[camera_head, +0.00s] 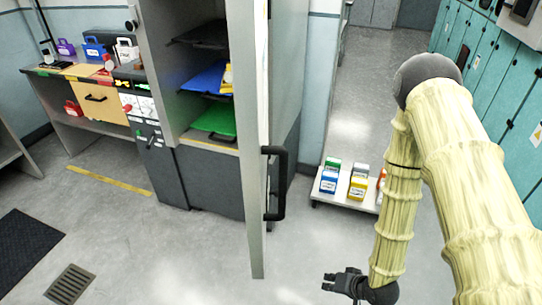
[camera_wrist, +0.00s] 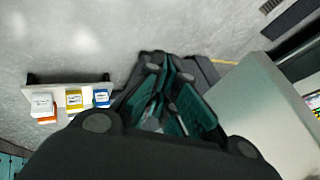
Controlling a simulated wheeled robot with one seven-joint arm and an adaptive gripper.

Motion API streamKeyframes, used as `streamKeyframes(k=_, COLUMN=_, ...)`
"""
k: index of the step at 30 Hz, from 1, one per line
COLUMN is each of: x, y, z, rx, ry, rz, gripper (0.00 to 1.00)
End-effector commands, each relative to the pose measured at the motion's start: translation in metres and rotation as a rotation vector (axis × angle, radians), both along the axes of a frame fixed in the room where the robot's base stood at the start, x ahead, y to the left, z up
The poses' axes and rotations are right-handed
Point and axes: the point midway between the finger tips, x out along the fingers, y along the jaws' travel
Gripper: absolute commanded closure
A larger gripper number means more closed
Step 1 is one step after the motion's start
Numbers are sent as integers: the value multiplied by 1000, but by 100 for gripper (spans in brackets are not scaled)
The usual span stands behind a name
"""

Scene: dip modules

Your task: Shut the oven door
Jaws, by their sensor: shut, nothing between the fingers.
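The oven door (camera_head: 257,200) stands wide open, seen nearly edge-on in the head view, jutting toward the camera from the tall cabinet. Its black bar handle (camera_head: 283,185) is on the right face. The oven's inside shows to the left, with a blue tray (camera_head: 205,78), a green tray (camera_head: 216,120) and a dark tray on shelves. My gripper (camera_head: 329,282) is low, right of the door's lower edge and apart from it. It also shows in the wrist view (camera_wrist: 170,85), shut and empty. A pale grey panel at right there seems to be the door.
A low white cart (camera_head: 325,198) with several coloured boxes stands behind, right of the door. Teal lockers (camera_head: 485,60) line the right side. A workbench (camera_head: 60,68) is at far left. The floor (camera_head: 180,250) left of the door is clear, with a dark mat (camera_head: 25,250).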

Motion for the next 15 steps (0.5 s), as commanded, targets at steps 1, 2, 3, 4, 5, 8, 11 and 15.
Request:
streamKeyframes(k=1, x=26, y=6, z=26, rx=70, ry=-51, rz=-1, gripper=100)
streamKeyframes(k=2, x=39, y=11, z=38, rx=117, ry=-74, rz=-2, gripper=100)
streamKeyframes(k=3, x=56, y=17, z=56, rx=182, ry=-103, rz=2, gripper=100)
streamKeyframes(k=4, x=67, y=22, z=69, rx=232, ry=-122, rz=8, gripper=100)
streamKeyframes(k=5, x=78, y=26, z=83, rx=282, ry=-139, rz=13, gripper=100)
streamKeyframes(k=8, x=107, y=39, z=132, rx=448, ry=-173, rz=49, gripper=100)
streamKeyframes(k=11, x=128, y=49, z=183, rx=607, ry=-175, rz=105, gripper=100)
streamKeyframes(k=15, x=142, y=55, z=254, rx=809, ry=-124, rz=210, gripper=100)
